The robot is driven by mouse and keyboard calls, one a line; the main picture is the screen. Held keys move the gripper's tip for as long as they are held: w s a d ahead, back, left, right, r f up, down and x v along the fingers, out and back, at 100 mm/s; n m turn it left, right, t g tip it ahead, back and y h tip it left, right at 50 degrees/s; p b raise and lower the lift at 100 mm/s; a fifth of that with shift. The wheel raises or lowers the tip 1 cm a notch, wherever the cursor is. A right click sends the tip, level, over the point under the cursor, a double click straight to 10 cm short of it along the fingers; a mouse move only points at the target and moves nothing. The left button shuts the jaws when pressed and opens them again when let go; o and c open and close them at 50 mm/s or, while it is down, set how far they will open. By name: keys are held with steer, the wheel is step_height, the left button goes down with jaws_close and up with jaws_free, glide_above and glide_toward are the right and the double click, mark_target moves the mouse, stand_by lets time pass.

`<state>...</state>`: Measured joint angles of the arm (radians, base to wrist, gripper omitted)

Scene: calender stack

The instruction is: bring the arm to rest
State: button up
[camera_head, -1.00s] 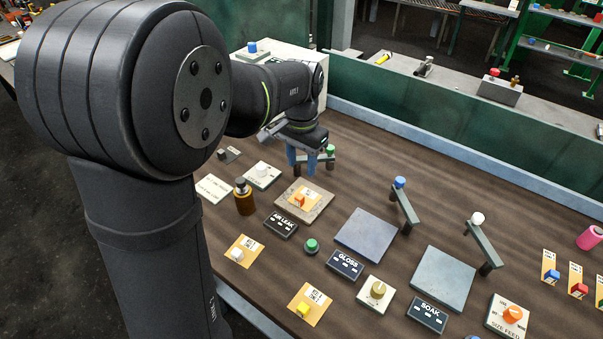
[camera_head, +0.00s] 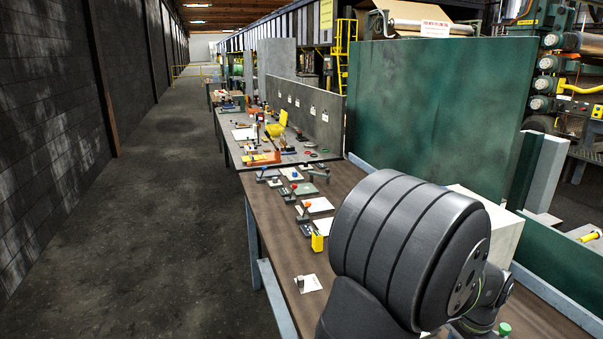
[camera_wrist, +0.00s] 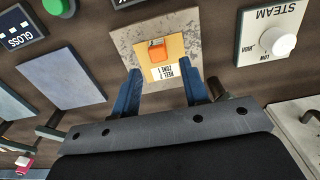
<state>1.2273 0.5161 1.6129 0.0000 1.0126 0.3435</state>
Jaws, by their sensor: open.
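My gripper (camera_wrist: 161,88) shows in the wrist view with its two blue fingers apart. It is open, with nothing between the fingertips. Just beyond the fingertips lies a stone-like slab (camera_wrist: 121,42) with a yellow card (camera_wrist: 172,48) on it. An orange block (camera_wrist: 156,52) sits on that card. In the head view my own arm fills the lower right and hides the gripper.
In the wrist view a STEAM panel with a white knob (camera_wrist: 279,41) is at right, and a GLOSS label (camera_wrist: 22,36) and grey-blue pads (camera_wrist: 62,78) are at left. In the head view the bench (camera_head: 268,225) runs back beside a clear floor aisle (camera_head: 170,200).

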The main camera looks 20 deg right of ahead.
step_height(320, 180, down, 4)
steer(key=shift+r, duration=0.15)
steer(key=shift+d+r, duration=0.1)
steer(key=shift+r, duration=1.7)
